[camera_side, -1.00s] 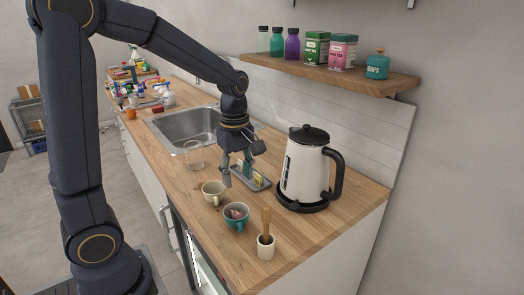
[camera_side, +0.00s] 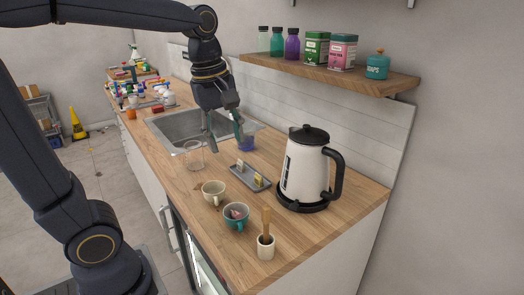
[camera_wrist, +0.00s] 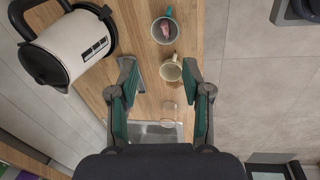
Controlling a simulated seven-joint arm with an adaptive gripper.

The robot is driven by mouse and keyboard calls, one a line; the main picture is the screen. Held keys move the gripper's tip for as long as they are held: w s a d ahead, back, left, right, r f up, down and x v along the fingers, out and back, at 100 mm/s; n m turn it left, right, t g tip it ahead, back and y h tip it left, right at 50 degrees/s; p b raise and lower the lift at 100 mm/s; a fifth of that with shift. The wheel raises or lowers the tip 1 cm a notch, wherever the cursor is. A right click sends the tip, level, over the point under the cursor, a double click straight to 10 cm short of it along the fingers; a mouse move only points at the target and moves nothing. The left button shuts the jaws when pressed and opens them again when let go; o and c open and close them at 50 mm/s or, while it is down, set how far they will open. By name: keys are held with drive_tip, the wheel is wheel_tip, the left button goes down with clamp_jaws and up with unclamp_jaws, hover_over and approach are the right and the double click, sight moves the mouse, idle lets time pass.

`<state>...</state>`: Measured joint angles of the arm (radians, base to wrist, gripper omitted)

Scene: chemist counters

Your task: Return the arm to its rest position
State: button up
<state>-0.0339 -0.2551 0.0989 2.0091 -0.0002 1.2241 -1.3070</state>
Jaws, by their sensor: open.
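My gripper (camera_side: 227,137) is open and empty in the side view, raised above the counter in front of the sink. In the wrist view my gripper (camera_wrist: 158,75) shows its two fingers spread wide, with nothing held between them. Below it on the wooden counter (camera_side: 185,187) are a grey tray (camera_side: 243,177) with small packets, a cream cup (camera_side: 213,190) and a teal cup (camera_side: 236,220). The teal cup (camera_wrist: 165,32) has something pinkish in it. The gripper touches none of them.
A white kettle (camera_side: 305,172) stands on its black base at the right. A wooden shelf (camera_side: 330,80) with jars and tins hangs on the wall. A clear glass (camera_side: 194,156) stands near the sink (camera_side: 175,127). A pot with a wooden tool (camera_side: 266,248) is at the front.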

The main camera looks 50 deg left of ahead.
drive_tip(key=s+d+f+m+t, duration=0.3)
drive_tip(key=s+m, duration=0.4)
drive_tip(key=m, duration=0.9)
drive_tip(key=shift+s+d+f+t, duration=0.25)
drive_tip(key=shift+d+f+t, duration=0.15)
drive_tip(key=shift+f, duration=0.1)
